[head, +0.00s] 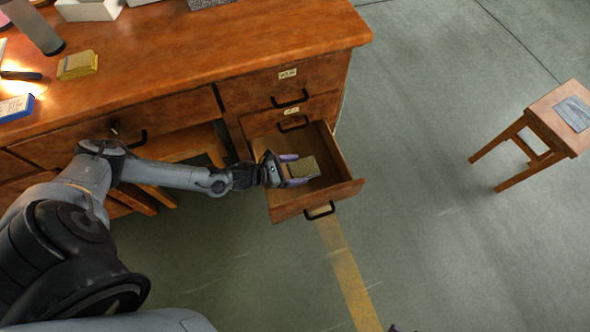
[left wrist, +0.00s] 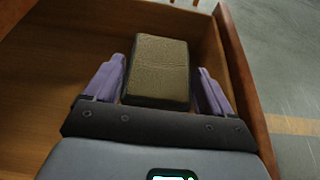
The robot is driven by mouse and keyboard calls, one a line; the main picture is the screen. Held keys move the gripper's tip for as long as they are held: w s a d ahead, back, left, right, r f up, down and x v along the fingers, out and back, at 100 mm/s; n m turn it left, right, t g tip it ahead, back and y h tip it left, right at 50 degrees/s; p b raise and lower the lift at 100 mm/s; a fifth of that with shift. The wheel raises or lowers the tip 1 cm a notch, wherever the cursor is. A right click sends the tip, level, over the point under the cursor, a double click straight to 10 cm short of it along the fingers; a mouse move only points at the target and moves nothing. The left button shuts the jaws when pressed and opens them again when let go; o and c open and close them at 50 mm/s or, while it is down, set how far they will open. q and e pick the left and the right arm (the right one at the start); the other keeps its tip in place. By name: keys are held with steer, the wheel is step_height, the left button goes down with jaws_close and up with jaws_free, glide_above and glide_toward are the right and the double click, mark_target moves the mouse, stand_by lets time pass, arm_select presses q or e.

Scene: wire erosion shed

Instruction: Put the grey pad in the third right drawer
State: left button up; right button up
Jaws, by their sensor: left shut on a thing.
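The grey pad (head: 304,168), a brownish-grey block with a rough face, is between the purple fingers of my left gripper (head: 295,171). It also shows in the left wrist view (left wrist: 158,70), with a finger on each side. My left gripper is shut on it. The third right drawer (head: 345,190) is pulled out below two closed drawers of the desk's right column. The pad and fingertips are over or inside the open drawer; their exact height above its floor is hard to tell. The drawer's visible inside looks otherwise empty.
The wooden desk (head: 200,65) carries a yellow block (head: 77,65), a blue-and-white box (head: 16,108) and pale boxes at the back. A stool (head: 548,112) with a grey plate (head: 574,113) stands at right. The floor between stool and drawer is clear.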

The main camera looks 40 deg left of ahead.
arm_select(q)
steer(key=shift+r, duration=0.15)
steer(key=shift+w, duration=0.1)
steer(key=shift+f, duration=0.6)
steer(key=o, duration=1.1)
steer(key=shift+r, duration=0.1)
